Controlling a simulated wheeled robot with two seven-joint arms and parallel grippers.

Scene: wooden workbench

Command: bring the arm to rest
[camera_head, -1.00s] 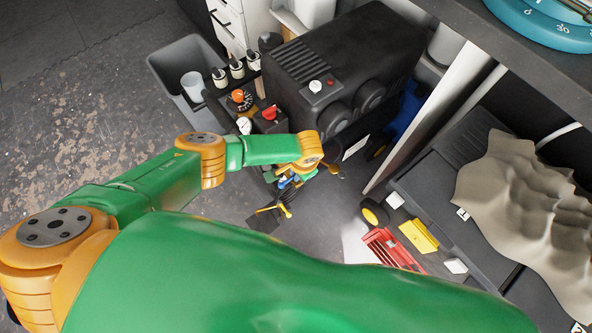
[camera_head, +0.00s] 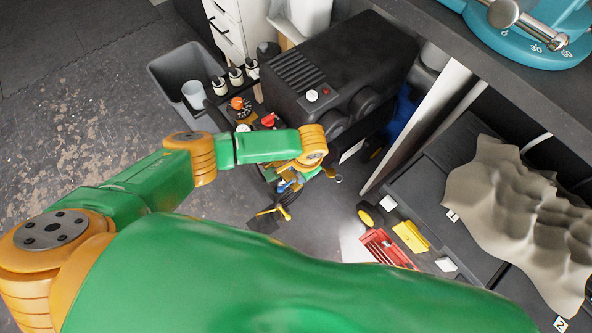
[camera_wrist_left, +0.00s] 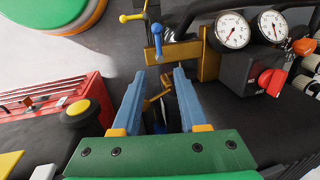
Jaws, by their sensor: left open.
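My left arm reaches in from the left in the head view, green with orange joints. Its gripper (camera_head: 289,185) points down beside the black machine, small and partly hidden by the wrist. In the left wrist view its two blue fingers (camera_wrist_left: 157,76) are apart, with nothing held between them. A brass fitting with a blue-handled lever (camera_wrist_left: 158,45) is just beyond the fingertips; I cannot tell how far below. My right gripper is not in view.
A black machine (camera_head: 335,62) stands beyond the wrist. Two gauges (camera_wrist_left: 233,31) and a red knob (camera_wrist_left: 271,82) are right of the fingers. A red toolbox (camera_head: 385,248) lies to the right. A grey bin (camera_head: 172,66) stands at the back left, with open floor (camera_head: 75,130) nearby.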

